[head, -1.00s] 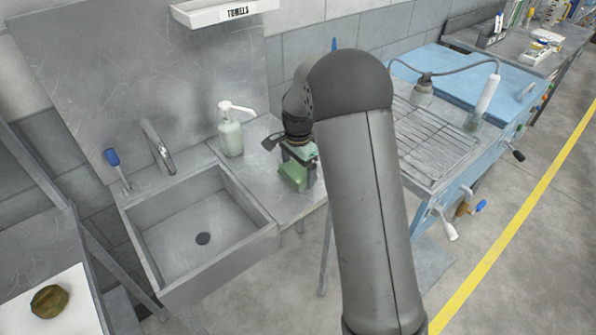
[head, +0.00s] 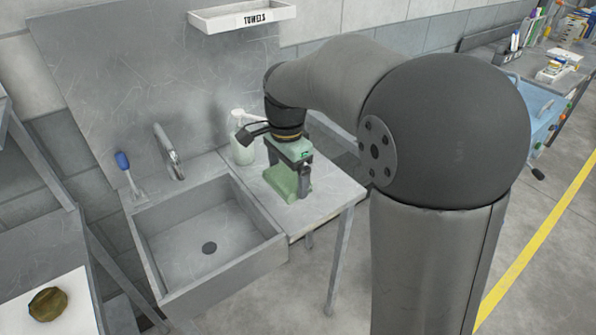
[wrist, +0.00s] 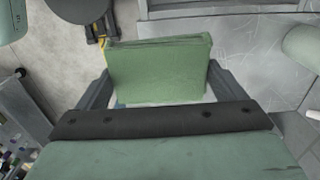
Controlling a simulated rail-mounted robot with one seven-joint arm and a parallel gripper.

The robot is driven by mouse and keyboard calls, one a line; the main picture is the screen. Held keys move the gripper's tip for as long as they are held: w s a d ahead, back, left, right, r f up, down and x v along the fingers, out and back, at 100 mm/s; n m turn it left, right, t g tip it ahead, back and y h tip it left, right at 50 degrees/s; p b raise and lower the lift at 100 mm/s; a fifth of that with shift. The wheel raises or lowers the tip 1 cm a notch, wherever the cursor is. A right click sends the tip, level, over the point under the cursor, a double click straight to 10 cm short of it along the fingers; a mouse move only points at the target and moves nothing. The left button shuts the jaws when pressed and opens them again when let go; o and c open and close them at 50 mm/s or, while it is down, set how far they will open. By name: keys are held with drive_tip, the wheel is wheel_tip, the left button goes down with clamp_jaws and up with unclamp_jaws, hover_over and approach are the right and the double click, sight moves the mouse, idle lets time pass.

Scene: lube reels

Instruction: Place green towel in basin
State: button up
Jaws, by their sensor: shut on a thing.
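The green towel (head: 281,184) is a folded block held by my gripper (head: 289,176) over the grey counter right of the basin. In the wrist view the towel (wrist: 160,70) sits between the two fingers (wrist: 158,88), which are shut on it. Whether its underside touches the counter I cannot tell. The basin (head: 275,257) is a grey square sink with a dark round drain, empty, just left of the towel. A corner of its rim shows at the top of the wrist view.
A faucet (head: 166,150) and a blue-handled brush (head: 124,167) are at the basin's back edge. A white towel shelf (head: 242,20) hangs on the wall above.

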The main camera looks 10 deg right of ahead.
drive_tip(key=shift+s+a+r, duration=0.25)
drive_tip(key=shift+s+a, duration=0.15)
drive_tip(key=shift+s, duration=0.15)
drive_tip(key=w+d+f+n, duration=0.2)
drive_tip(key=f+n, duration=0.1)
drive_tip(key=w+d+f+n, duration=0.5)
drive_tip(key=d+f+n, duration=0.1)
drive_tip(key=shift+w+f, duration=0.3)
drive_tip(key=shift+w, duration=0.05)
drive_tip(key=s+d+r+n+b, duration=0.1)
drive_tip(key=s+r+n, duration=0.35)
drive_tip(key=s, duration=0.25)
drive_tip(key=s+r+n+b, duration=0.1)
drive_tip(key=s+r+n, duration=0.35)
drive_tip(key=s, duration=0.25)
drive_tip(key=w+f, duration=0.2)
drive_tip(key=w, duration=0.2)
drive_tip(key=w+f+p, duration=0.1)
drive_tip(key=w+f, duration=0.2)
drive_tip(key=w, duration=0.1)
drive_tip(key=w+f+p, duration=0.1)
drive_tip(key=w+f, duration=0.2)
drive_tip(key=w, duration=0.1)
drive_tip(key=shift+w+d, duration=0.2)
drive_tip(key=shift+d, duration=0.15)
drive_tip(key=shift+w+f, duration=0.3)
drive_tip(key=shift+f, duration=0.05)
drive_tip(key=shift+w+f, duration=0.15)
drive_tip(key=shift+f, duration=1.55)
